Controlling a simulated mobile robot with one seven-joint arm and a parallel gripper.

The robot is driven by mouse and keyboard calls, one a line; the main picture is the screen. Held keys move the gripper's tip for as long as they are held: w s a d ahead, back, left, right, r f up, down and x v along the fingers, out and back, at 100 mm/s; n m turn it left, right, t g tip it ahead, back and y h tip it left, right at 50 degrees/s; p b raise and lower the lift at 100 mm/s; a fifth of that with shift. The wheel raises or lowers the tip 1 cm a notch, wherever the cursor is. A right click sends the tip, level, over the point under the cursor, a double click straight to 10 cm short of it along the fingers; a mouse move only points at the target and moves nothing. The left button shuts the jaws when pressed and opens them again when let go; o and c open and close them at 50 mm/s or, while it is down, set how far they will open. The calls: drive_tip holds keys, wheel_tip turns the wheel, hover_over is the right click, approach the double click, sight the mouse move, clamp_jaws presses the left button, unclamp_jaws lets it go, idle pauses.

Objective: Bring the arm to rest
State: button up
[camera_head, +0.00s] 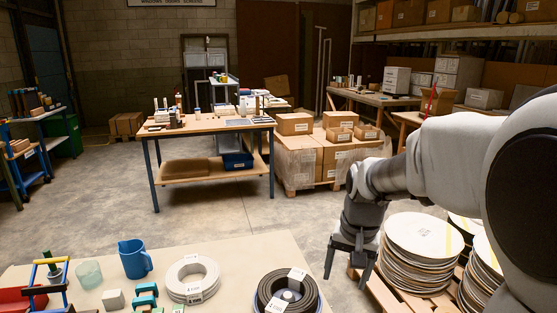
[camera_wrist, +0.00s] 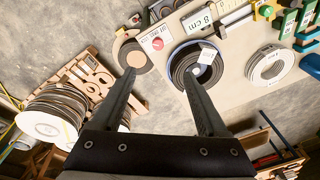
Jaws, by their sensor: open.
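My arm (camera_head: 455,150) reaches in from the right side of the head view, bent at the elbow, with its end hanging down. My gripper (camera_head: 347,272) points downward just beyond the right end of the near table, beside the stacks of discs. In the wrist view my gripper (camera_wrist: 159,75) shows two dark fingers spread apart, with nothing held between them. Floor and the table's end show past the fingertips. I cannot tell the exact height of the fingertips above the floor.
The near table (camera_head: 230,258) holds a black coil (camera_head: 263,293), a white coil (camera_head: 177,279), a blue jug (camera_head: 134,259) and small blocks. Stacked discs (camera_head: 423,236) stand on a pallet at right. A workbench (camera_head: 205,124) and cartons (camera_head: 340,155) stand farther back. Open floor (camera_head: 240,207) lies between.

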drive_tip(key=s+r+n+t, duration=0.2)
drive_tip(key=s+r, duration=0.1)
drive_tip(key=s, duration=0.6)
drive_tip(key=s+r+n+t, duration=0.1)
drive_tip(key=s+r, duration=0.3)
drive_tip(key=s, duration=0.5)
drive_tip(key=shift+s+n+t, duration=0.35)
drive_tip(key=shift+n+t, duration=0.05)
drive_tip(key=shift+n, duration=0.1)
